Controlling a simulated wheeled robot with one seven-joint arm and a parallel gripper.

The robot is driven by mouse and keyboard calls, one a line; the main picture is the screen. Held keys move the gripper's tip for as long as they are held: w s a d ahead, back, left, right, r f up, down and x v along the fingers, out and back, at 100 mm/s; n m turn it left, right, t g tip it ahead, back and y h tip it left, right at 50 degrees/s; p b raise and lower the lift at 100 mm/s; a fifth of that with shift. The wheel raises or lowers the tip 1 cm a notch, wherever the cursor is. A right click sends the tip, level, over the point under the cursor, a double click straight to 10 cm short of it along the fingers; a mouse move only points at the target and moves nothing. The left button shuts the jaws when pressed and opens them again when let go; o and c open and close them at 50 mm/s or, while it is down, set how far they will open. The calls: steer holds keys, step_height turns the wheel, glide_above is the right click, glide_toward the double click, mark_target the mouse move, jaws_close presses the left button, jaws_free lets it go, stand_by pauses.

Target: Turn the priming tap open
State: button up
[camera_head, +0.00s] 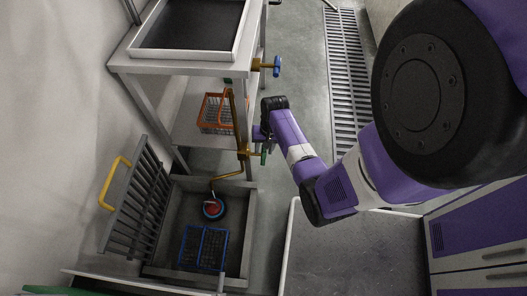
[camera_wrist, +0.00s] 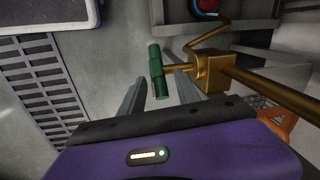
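A tap with a green T-shaped handle (camera_wrist: 157,71) sits on a brass valve body (camera_wrist: 210,71) with a brass pipe, in the wrist view. The green handle (camera_head: 263,155) also shows in the head view, low on the brass pipe beside the steel stand. No label shows which tap is the priming tap. My gripper (camera_wrist: 160,85) is open, its two fingers on either side of the green handle's near end. I cannot tell whether they touch it. A second tap with a blue handle (camera_head: 277,66) sits higher on the stand in the head view.
An orange basket (camera_head: 203,112) stands on the stand's lower shelf. A sunken pit holds a blue wire basket (camera_head: 203,247) and a round red-and-blue item (camera_head: 213,208). A grate with a yellow handle (camera_head: 113,184) leans at its left. A floor drain grating (camera_head: 345,80) runs behind my arm.

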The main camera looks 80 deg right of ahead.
steer(key=shift+w+f, duration=0.1)
steer(key=shift+f, duration=0.5)
jaws_close()
